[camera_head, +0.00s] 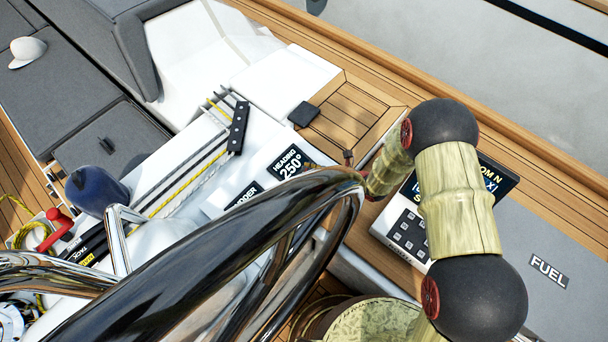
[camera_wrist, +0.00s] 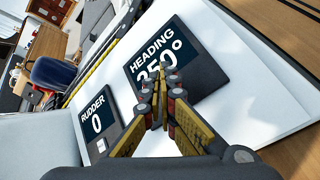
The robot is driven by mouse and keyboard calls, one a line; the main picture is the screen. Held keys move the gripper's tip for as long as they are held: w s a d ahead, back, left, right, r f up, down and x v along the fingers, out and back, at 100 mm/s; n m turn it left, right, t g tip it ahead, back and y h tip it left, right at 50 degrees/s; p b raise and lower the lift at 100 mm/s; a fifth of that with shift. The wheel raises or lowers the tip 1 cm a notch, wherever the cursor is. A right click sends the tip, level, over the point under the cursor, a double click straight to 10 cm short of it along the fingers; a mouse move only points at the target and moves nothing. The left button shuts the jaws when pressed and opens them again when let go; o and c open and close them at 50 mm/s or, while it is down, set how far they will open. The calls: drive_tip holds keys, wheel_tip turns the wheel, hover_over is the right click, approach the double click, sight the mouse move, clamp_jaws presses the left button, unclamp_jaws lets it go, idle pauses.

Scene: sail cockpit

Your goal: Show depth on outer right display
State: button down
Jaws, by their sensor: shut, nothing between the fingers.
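The right-hand display reads HEADING 250° in the wrist view (camera_wrist: 195,75) and in the head view (camera_head: 289,161). It is a dark square screen on a white sloped panel. A smaller display reading RUDDER 0 (camera_wrist: 97,121) is to its left; in the head view it (camera_head: 243,194) is partly covered by the steering wheel. Small light buttons show below the RUDDER reading. My gripper (camera_wrist: 159,88) is shut and empty, in front of the HEADING display's lower left part, hiding some of its digits. Whether it touches the screen I cannot tell.
The chrome steering wheel (camera_head: 215,235) crosses the foreground of the head view. A keypad unit with a screen (camera_head: 408,235) is partly hidden behind my arm. A blue-covered winch (camera_head: 95,190), a red handle (camera_head: 58,230) and ropes are at left.

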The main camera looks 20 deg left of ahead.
drive_tip(key=r+p, duration=0.1)
drive_tip(key=r, duration=0.1)
drive_tip(key=d+r+p, duration=0.1)
drive_tip(key=r, duration=0.1)
drive_tip(key=shift+s+r, duration=0.1)
drive_tip(key=shift+s, duration=0.05)
idle(1.9)
